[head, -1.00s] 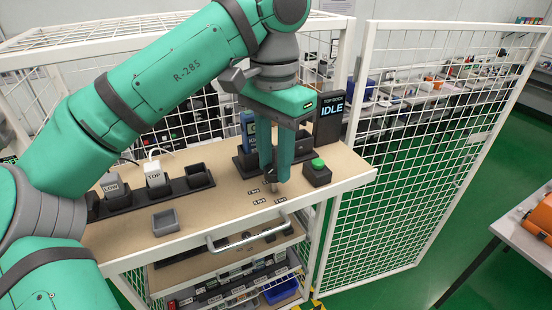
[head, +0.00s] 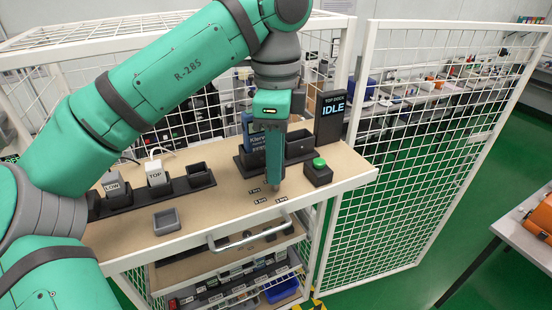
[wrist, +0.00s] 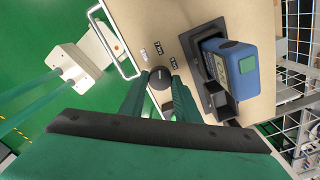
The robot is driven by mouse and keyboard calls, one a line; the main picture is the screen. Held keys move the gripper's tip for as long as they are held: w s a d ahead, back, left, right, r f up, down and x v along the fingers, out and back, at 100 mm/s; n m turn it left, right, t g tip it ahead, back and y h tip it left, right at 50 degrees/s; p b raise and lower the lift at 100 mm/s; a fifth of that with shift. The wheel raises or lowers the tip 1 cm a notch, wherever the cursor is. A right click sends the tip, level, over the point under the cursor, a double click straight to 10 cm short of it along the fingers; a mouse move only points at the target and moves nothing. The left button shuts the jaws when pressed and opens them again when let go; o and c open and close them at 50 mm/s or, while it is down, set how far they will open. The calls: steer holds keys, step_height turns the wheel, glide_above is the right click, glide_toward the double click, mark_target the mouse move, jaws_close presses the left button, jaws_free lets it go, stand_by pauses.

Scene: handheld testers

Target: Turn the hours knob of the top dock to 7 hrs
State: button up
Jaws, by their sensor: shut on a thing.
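My gripper (head: 274,184) points straight down at the front of the bench top and is shut on the dark round hours knob (wrist: 160,80). In the wrist view the fingertips (wrist: 160,84) sit on either side of the knob, which has a small pale mark on its top. Small hour labels (head: 260,200) lie in front of and left of the knob; the head view shows a 7 hrs label (head: 254,190). The top dock (head: 300,147) stands behind my gripper with a blue tester (wrist: 240,65) in it. The dock's screen (head: 332,108) reads TOP DOCK IDLE.
A green push button (head: 318,163) on a black box stands right of the knob. A small grey tray (head: 166,221) and a rack with blocks marked LOW and TOP (head: 155,174) lie to the left. A metal handle (head: 248,241) runs along the front edge.

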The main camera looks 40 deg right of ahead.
steer(key=shift+w+m, duration=0.1)
steer(key=shift+m, duration=0.6)
steer(key=o, duration=1)
steer(key=shift+o, duration=0.2)
step_height(320, 180, up, 11)
steer(key=shift+f, duration=0.1)
stand_by(0.3)
